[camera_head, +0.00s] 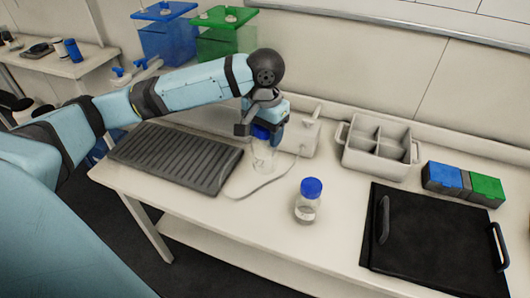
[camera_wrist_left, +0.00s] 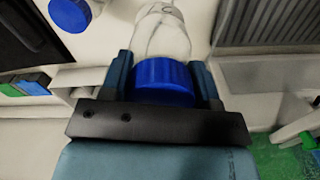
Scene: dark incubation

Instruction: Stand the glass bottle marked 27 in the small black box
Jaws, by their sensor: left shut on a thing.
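My left gripper (camera_head: 264,122) is shut on a clear glass bottle (camera_head: 263,158) with a blue cap, between the ribbed dark mat and the middle of the bench. In the left wrist view the fingers (camera_wrist_left: 163,85) close on both sides of its blue cap (camera_wrist_left: 163,75), and the glass extends beyond. I cannot tell whether its base touches the bench. A second glass bottle (camera_head: 307,208) with a blue cap stands upright nearer the front. No number is readable on either. A black box with two handles (camera_head: 430,240) lies at the right. My right gripper is out of view.
A grey divided caddy (camera_head: 378,163) stands at the back, with blue (camera_head: 443,178) and green (camera_head: 487,188) boxes to its right. The ribbed mat (camera_head: 170,157) covers the left. A white device with a cable (camera_head: 308,135) stands behind the held bottle. Bench front is clear.

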